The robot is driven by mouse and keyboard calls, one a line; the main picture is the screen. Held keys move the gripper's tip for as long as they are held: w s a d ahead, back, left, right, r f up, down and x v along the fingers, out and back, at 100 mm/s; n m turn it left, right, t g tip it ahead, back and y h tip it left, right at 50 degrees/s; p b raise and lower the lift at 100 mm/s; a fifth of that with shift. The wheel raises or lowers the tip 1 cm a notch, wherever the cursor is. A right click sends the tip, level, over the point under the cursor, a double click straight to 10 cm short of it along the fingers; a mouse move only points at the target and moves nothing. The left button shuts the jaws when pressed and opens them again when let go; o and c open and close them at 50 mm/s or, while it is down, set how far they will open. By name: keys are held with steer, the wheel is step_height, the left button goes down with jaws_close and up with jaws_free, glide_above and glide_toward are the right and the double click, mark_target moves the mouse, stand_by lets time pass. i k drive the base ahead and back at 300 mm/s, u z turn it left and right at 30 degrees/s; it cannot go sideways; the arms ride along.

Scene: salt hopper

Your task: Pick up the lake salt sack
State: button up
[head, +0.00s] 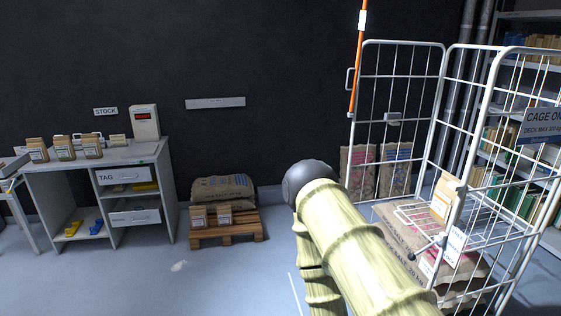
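Several sacks are in view, but their print is too small to tell which is the lake salt sack. Brown sacks (222,187) lie stacked on a low wooden pallet (228,236), with small labelled paper bags (199,216) at their front. In the wire cage, a sack with red print (358,171) and a sack with blue print (397,168) stand upright at the back. A large sack (393,228) with partly legible "SALT" lettering lies low in the cage. A small tan bag (444,197) stands above it. My arm crosses the lower middle; my gripper is out of view.
The white wire cage (402,44) fills the right side, with shelving behind it. Floor between desk, pallet and my arm is mostly clear.

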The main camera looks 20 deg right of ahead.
mark_target(444, 199)
steer(key=z, duration=0.35)
steer(key=i, duration=1.6)
steer(key=z, duration=0.9)
steer(key=i, duration=1.05)
steer(key=z, duration=0.3)
